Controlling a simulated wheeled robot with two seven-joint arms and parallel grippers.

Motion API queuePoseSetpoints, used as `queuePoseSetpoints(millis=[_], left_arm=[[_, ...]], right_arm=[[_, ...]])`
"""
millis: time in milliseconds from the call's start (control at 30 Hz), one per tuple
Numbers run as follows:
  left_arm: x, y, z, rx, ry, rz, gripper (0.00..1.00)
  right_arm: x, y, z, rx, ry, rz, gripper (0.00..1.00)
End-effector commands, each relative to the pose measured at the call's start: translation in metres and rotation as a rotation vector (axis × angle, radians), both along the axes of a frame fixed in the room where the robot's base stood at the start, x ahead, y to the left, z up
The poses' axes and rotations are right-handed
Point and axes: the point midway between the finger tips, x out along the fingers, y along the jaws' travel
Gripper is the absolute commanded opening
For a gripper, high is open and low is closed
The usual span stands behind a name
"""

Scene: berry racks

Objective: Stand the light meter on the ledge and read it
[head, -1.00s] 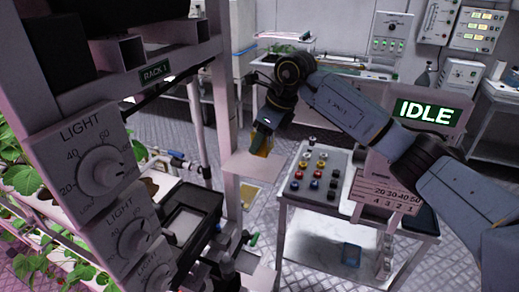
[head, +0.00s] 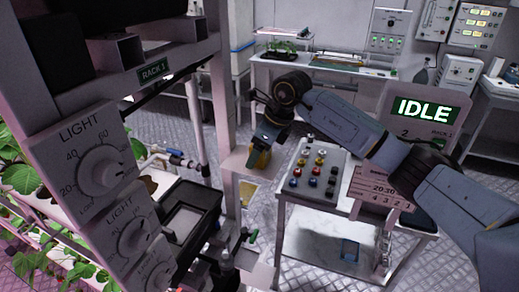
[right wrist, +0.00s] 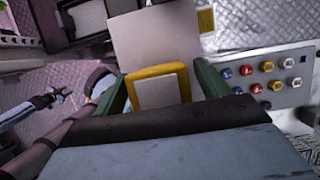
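The light meter (head: 259,158) is a small yellow block, and in the right wrist view its yellow case (right wrist: 158,72) has a pale grey face with no reading that I can make out. My right gripper (head: 262,146) is shut on it, with a green finger along each side in the right wrist view (right wrist: 160,88). The ledge (head: 234,163) is a pale flat plate on the rack post; it also shows in the right wrist view (right wrist: 155,36), just beyond the meter. The meter is at the ledge; I cannot tell whether they touch.
Rack 1 (head: 152,72) with its light dials (head: 103,172) stands at the left. A trolley (head: 318,185) with coloured knobs is right of the ledge. An IDLE display (head: 422,110) stands behind my right arm. Pipes and valves (head: 172,157) lie near the rack post.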

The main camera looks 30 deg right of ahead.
Motion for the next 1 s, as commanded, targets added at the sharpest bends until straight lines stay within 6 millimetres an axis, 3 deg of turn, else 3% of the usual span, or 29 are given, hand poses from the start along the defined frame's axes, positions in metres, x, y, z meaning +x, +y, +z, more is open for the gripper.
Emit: queuePoseSetpoints(millis=[333,700,1000], left_arm=[[-0.001,0.000,0.000,0.000,0.002,0.000,0.36],[-0.001,0.000,-0.009,0.001,0.003,0.000,0.36],[-0.001,0.000,-0.011,0.000,0.002,0.000,0.36]], right_arm=[[-0.002,-0.003,0.012,0.000,-0.004,0.000,0.74],[-0.024,-0.022,0.082,-0.001,-0.005,-0.002,0.74],[-0.034,-0.030,0.112,-0.001,-0.001,0.000,0.74]])
